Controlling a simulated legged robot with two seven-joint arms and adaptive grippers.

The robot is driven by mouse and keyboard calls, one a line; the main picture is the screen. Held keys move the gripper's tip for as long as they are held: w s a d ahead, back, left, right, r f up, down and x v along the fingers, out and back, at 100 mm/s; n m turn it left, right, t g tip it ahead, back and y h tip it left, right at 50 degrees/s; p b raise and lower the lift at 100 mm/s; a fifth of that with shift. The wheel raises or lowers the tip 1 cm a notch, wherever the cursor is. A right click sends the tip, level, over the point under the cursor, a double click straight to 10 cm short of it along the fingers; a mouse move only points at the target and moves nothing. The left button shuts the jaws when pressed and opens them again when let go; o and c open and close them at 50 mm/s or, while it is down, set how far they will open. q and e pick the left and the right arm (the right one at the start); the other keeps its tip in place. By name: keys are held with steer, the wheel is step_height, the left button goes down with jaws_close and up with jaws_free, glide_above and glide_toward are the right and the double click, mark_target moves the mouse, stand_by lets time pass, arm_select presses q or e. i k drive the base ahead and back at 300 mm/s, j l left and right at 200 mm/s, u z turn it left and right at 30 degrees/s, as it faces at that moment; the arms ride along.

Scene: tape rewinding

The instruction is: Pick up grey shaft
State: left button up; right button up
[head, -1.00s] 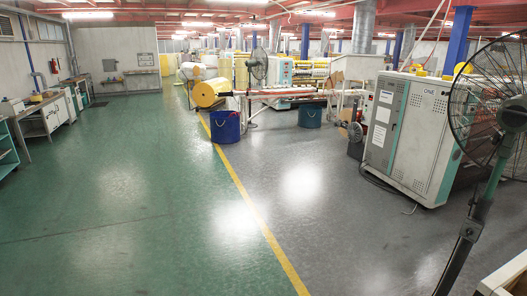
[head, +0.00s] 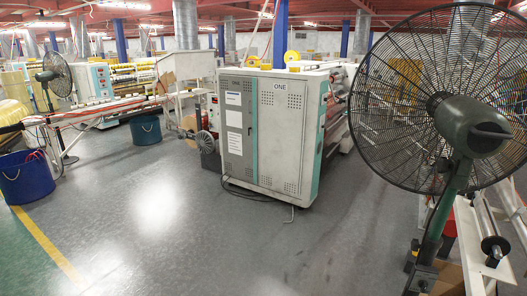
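I cannot make out a grey shaft for certain in the head view. A white frame (head: 470,235) at the lower right carries a dark round end piece (head: 494,246), partly behind the large fan; I cannot tell whether a shaft belongs to it. Neither of my grippers is in view.
A large green-black fan (head: 470,130) stands close at the right. A grey cabinet marked ONE (head: 275,130) stands in the middle. Blue bins (head: 25,178) and a long table (head: 105,107) are at the left. The grey floor (head: 200,240) in front is clear.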

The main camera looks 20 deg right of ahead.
mark_target(493, 242)
steer(key=i+z, duration=0.15)
steer(key=i, duration=0.45)
steer(key=i+z, duration=0.15)
steer(key=i, duration=0.4)
steer(key=i+z, duration=0.15)
steer(key=i, duration=0.45)
steer(key=i+j+z, duration=0.15)
steer(key=i, duration=0.4)
steer(key=i+j+z, duration=0.15)
steer(key=i, duration=0.4)
steer(key=i+l+z, duration=0.2)
steer(key=i+z, duration=0.25)
steer(key=i+l+z, duration=0.1)
steer(key=i+z, duration=0.75)
steer(key=i+j+z, duration=0.25)
steer(key=z, duration=0.15)
steer(key=i+j+z, duration=0.3)
steer(key=z, duration=0.15)
steer(key=i+z, duration=0.6)
steer(key=z, duration=0.25)
steer(key=i+j+z, duration=0.15)
steer(key=z, duration=0.25)
steer(key=i+j+z, duration=0.25)
steer(key=z, duration=0.15)
steer(key=i, duration=0.1)
